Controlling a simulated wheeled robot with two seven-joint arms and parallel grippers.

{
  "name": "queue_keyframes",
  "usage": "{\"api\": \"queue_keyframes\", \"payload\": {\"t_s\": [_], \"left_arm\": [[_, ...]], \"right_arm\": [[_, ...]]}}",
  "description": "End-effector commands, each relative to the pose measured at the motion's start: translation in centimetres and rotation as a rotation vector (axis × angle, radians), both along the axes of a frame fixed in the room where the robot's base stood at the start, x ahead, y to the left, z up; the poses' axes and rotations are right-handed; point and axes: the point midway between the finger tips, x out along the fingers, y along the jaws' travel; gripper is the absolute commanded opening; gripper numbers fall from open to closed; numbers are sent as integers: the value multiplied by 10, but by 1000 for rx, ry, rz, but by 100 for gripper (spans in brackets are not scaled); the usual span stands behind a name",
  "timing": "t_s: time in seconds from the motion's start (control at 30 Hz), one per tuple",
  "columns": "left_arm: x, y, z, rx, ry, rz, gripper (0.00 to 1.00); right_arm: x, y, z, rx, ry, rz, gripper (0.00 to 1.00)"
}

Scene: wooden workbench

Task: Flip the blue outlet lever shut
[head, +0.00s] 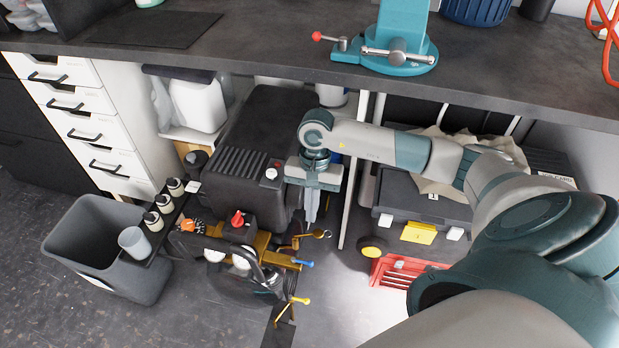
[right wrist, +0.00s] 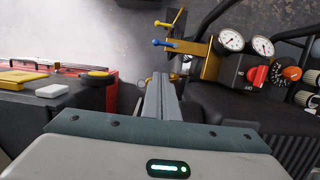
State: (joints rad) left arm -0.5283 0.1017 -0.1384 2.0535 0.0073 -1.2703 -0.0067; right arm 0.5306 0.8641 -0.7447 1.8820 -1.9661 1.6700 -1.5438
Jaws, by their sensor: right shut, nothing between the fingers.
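The blue outlet lever (head: 305,263) sticks out to the right from the end of the brass manifold (head: 262,246) on the black compressor. In the right wrist view the blue lever (right wrist: 160,43) points left from the brass bar (right wrist: 193,47), beyond my fingertips. My right gripper (head: 311,217) points down beside the compressor, shut and empty. It is above the blue lever in the head picture and looks apart from it. Its shut fingers (right wrist: 162,85) also show in the right wrist view. My left gripper is not in view.
Yellow levers (head: 300,300) (right wrist: 164,24) sit close to the blue one. A red knob (head: 237,219) and gauges (right wrist: 231,40) are on the compressor. A red crate (head: 398,275) and black case (head: 428,208) stand right. The bench top (head: 280,45) overhangs behind. Floor in front is partly clear.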

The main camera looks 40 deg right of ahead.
Motion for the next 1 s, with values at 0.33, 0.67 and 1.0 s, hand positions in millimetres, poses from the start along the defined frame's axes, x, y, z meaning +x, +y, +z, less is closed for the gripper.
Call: {"api": "queue_keyframes", "payload": {"t_s": [0.33,0.67,1.0], "left_arm": [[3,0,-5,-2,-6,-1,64],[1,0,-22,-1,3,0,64],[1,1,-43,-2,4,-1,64]], "right_arm": [[-8,7,-46,0,4,-1,0],[-19,22,-96,3,4,1,0],[-33,38,-112,0,0,-1,0]]}}
